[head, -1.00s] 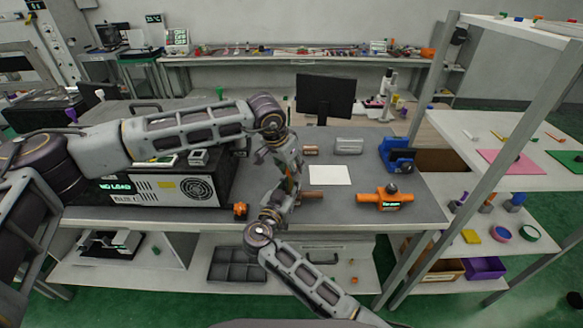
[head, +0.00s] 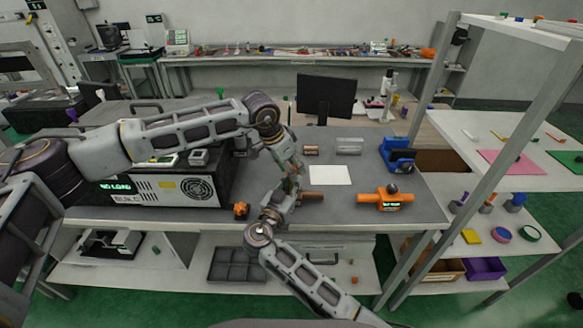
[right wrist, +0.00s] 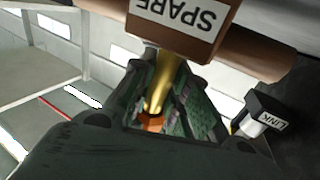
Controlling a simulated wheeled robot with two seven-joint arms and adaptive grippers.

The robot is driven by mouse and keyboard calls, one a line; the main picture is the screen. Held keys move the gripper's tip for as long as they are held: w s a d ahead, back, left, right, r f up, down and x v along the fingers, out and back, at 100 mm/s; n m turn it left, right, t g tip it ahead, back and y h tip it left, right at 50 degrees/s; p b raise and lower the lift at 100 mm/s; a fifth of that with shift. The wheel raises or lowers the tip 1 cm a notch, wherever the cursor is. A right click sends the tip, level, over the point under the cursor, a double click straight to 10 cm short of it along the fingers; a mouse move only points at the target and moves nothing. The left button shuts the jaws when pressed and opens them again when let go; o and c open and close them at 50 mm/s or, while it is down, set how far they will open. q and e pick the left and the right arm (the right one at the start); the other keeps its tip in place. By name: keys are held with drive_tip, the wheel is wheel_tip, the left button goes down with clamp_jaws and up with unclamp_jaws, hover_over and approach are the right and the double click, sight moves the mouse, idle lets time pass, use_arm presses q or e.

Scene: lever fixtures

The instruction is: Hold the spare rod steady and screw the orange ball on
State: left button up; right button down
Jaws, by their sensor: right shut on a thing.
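In the right wrist view a brown block marked SPARE (right wrist: 185,22) carries a gold rod (right wrist: 160,80) pointing down between the fingers of my right gripper (right wrist: 155,115). An orange piece (right wrist: 152,122), apparently the orange ball, shows at the rod's lower end. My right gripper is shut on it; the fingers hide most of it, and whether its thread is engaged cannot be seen. In the head view a brown bar (head: 313,196) shows beside the meeting grippers. My left gripper (head: 291,177) comes down there from above; its fingers are too small and covered to read.
An orange fixture with a dark ball (head: 385,198) and a blue fixture (head: 396,155) stand to the right on the bench. A small orange piece (head: 241,210) is near the front edge. A black box (head: 175,185) stands left. A white sheet (head: 330,175) lies flat behind.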

use_arm(q)
drive_tip(key=o, duration=0.3)
drive_tip(key=shift+d+r, duration=0.1)
drive_tip(key=shift+r, duration=0.05)
drive_tip(key=shift+s+r, duration=0.1)
drive_tip(key=shift+r, duration=1.25)
